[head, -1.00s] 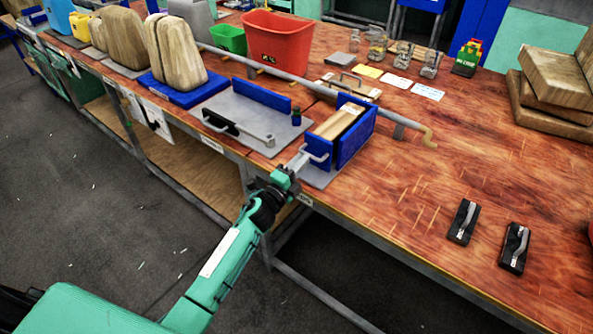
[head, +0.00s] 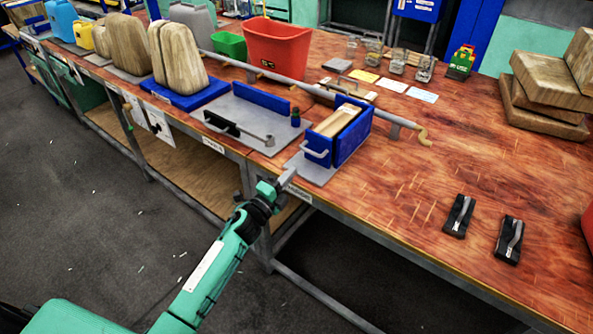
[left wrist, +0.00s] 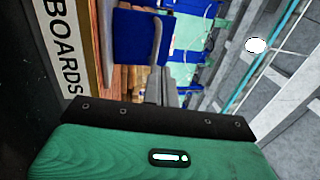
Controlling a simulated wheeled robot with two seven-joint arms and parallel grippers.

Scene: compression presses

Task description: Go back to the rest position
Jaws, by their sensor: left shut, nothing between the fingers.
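My left gripper (head: 286,177) is at the front edge of the wooden workbench (head: 400,205), just in front of the blue press box (head: 352,142). Its fingers are shut with nothing between them and stand apart from the box's pale front handle (head: 315,153). A light wooden block lies inside the box. In the left wrist view the closed fingers (left wrist: 162,85) point at the blue box front (left wrist: 133,38) and its handle. My right gripper is not in view.
A grey plate with a blue bar (head: 262,97) lies left of the box. A long grey rod (head: 330,92) runs behind it. A red bin (head: 277,45) and green bin (head: 229,45) stand farther back. Two black clamps (head: 459,215) lie on the right.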

